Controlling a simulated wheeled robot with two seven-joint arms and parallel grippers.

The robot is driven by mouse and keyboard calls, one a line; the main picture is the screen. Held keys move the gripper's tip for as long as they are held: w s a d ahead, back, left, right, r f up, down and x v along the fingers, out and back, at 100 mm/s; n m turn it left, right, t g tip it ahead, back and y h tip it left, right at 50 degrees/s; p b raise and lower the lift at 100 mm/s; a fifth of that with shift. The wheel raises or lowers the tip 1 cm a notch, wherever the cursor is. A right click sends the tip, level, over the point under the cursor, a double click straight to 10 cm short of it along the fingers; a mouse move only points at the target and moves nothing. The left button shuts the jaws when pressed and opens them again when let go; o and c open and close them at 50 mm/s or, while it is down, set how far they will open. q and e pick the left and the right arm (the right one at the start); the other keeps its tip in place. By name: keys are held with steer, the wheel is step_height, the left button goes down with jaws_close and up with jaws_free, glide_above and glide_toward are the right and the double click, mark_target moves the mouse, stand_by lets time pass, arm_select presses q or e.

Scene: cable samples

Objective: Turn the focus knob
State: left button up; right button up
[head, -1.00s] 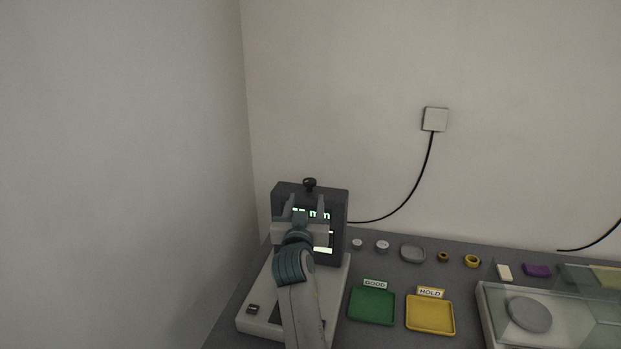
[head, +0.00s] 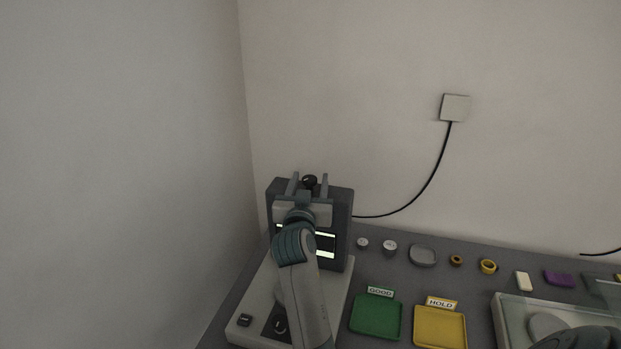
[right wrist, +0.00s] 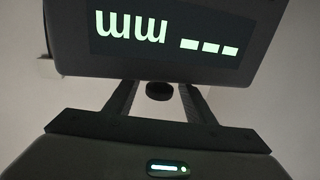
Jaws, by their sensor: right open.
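The measuring device is a dark upright box (head: 343,215) with a lit display on a pale base (head: 255,295). A round black knob (head: 309,181) stands at its top; I take it as the focus knob, though no label shows. My right gripper (head: 309,177) is open in front of the box, a finger on each side of the knob. In the right wrist view the knob (right wrist: 159,91) sits between the fingertips with a gap on both sides. The display (right wrist: 170,35) appears upside down there. My left gripper is not in view.
A green tray (head: 376,316) marked GOOD and a yellow tray (head: 440,328) marked HOLD lie right of the device. Several small samples line the back of the table. A glass-sided case (head: 508,318) stands at right. A wall closes off the left.

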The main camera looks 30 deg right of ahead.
steer(key=shift+s, duration=0.1)
steer(key=c, duration=1.1)
steer(key=shift+o, duration=0.2)
steer(key=shift+r+y+p, duration=0.25)
steer(key=shift+y+p, duration=0.05)
steer(key=shift+p, duration=0.25)
steer(key=shift+r+n+t+y+p, duration=0.1)
steer(key=shift+n+t+y+p, duration=0.75)
steer(key=shift+p, duration=0.35)
steer(key=shift+n+t+y+p, duration=0.45)
steer(key=shift+n+y+p, duration=0.4)
steer(key=shift+y+p, duration=0.15)
steer(key=shift+n+t+y+p, duration=0.5)
steer(key=shift+n+y+p, duration=0.15)
steer(key=shift+y, duration=0.5)
steer(key=o, duration=1.1)
steer(key=shift+f, duration=0.25)
steer(key=shift+c, duration=0.2)
